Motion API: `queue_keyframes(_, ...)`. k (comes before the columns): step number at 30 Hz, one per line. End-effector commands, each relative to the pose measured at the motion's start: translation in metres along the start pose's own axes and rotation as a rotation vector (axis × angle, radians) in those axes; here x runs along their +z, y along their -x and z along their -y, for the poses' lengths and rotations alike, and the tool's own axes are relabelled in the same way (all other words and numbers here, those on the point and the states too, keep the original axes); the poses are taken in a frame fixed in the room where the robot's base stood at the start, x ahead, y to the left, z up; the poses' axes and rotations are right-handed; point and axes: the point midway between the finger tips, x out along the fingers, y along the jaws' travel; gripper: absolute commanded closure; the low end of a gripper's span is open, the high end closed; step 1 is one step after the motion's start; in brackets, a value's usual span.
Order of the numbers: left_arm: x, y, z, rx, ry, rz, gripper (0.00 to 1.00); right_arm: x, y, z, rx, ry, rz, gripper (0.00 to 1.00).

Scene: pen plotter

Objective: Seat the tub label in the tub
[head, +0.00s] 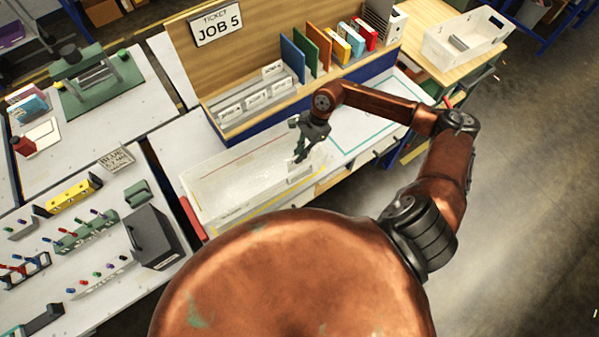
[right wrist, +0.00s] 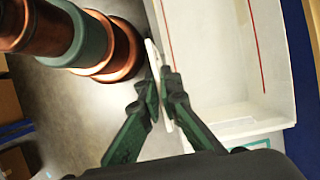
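The tub (head: 215,190) is a long pale, open box on the bench below the JOB 5 board. In the right wrist view, the tub (right wrist: 220,60) shows its white walls and floor, with thin red lines. My right gripper (head: 300,158) is over the tub's right end. In the right wrist view, my right gripper (right wrist: 163,85) is shut on a thin white plate, seen nearly edge-on, which looks like the tub label (right wrist: 153,60). In the head view a small white card (head: 299,172) shows just below the fingers. Whether it touches the tub is unclear. My left gripper is not in view.
A wooden rack with the JOB 5 sign (head: 216,24), coloured folders (head: 304,50) and small cards stands behind the tub. A white bin (head: 465,38) is at the upper right. A dark grey box (head: 154,238) stands left of the tub. The teal-outlined bench area is clear.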

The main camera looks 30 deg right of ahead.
Motion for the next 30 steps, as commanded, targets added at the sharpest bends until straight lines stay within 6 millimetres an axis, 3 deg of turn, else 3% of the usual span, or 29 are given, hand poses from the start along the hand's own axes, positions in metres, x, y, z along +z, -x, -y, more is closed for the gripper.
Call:
queue_keyframes(22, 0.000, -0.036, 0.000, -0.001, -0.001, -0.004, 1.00, -0.040, -0.090, -0.001, -0.009, -0.033, 0.001, 1.00)
queue_keyframes(30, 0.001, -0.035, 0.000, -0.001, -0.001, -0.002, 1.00, -0.041, -0.091, 0.000, -0.011, -0.030, 0.000, 1.00)
